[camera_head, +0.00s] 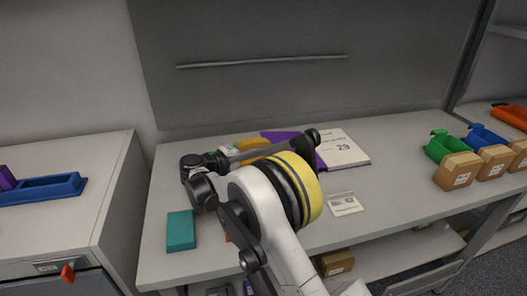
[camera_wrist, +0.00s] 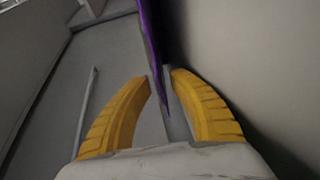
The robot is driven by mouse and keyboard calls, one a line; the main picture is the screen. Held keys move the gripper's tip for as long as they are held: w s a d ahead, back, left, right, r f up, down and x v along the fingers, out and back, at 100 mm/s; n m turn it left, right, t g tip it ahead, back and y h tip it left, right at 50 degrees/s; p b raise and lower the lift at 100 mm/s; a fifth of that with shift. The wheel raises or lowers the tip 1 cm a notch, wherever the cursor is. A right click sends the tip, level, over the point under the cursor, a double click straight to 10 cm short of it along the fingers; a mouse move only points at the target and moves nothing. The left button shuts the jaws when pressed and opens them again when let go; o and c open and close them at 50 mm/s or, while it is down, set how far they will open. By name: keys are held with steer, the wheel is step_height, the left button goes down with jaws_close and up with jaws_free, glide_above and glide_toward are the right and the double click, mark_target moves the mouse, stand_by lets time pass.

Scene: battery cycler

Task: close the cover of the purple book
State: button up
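The purple book lies open on the grey workbench in the head view. Its white printed page (camera_head: 343,150) faces up at the right, and its purple cover (camera_head: 284,136) shows to the left, partly hidden by my arm. My gripper (camera_head: 248,146) is at the cover's left side, largely hidden behind my own arm link. In the wrist view, the two yellow fingers of my gripper (camera_wrist: 161,82) are apart. The thin purple cover (camera_wrist: 151,40) runs edge-on into the gap between them. Some space shows on both sides of it; I see no clear contact.
A teal box (camera_head: 181,231) sits at the bench's front left. A white card (camera_head: 345,204) lies in front of the book. Green (camera_head: 446,147) and blue (camera_head: 484,138) bins and cardboard boxes (camera_head: 457,171) stand at the right. A grey panel (camera_head: 300,60) rises behind the bench.

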jaws_close()
steer(key=shift+r, duration=0.1)
